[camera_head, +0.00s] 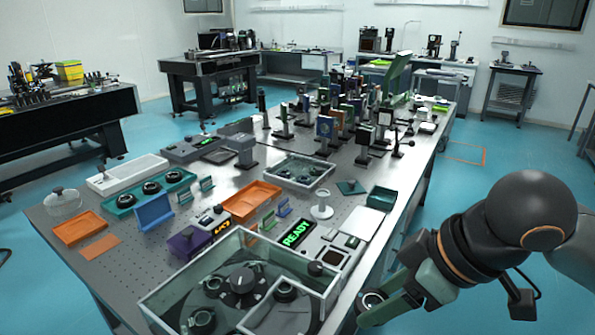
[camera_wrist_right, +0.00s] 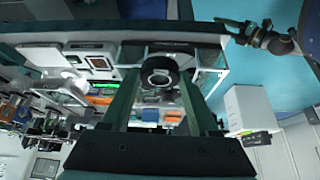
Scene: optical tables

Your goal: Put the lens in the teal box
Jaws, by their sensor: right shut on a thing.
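My right gripper (camera_head: 378,302) is at the front right edge of the main table, low in the head view. It is shut on a black-rimmed round lens (camera_head: 371,298). The lens (camera_wrist_right: 159,72) also shows in the right wrist view between the fingertips of my gripper (camera_wrist_right: 160,84). A long teal box (camera_head: 126,207), like a shallow tray, lies at the left of the table and has several black rings in it. It is far from my right gripper. My left gripper is out of view.
A large glass-walled case (camera_head: 161,291) with round mounts inside stands at the table's near end, left of my gripper. Orange trays (camera_head: 80,229), a lit READY sign (camera_head: 296,234) and a white stand (camera_head: 321,206) lie beyond. Posts crowd the far half.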

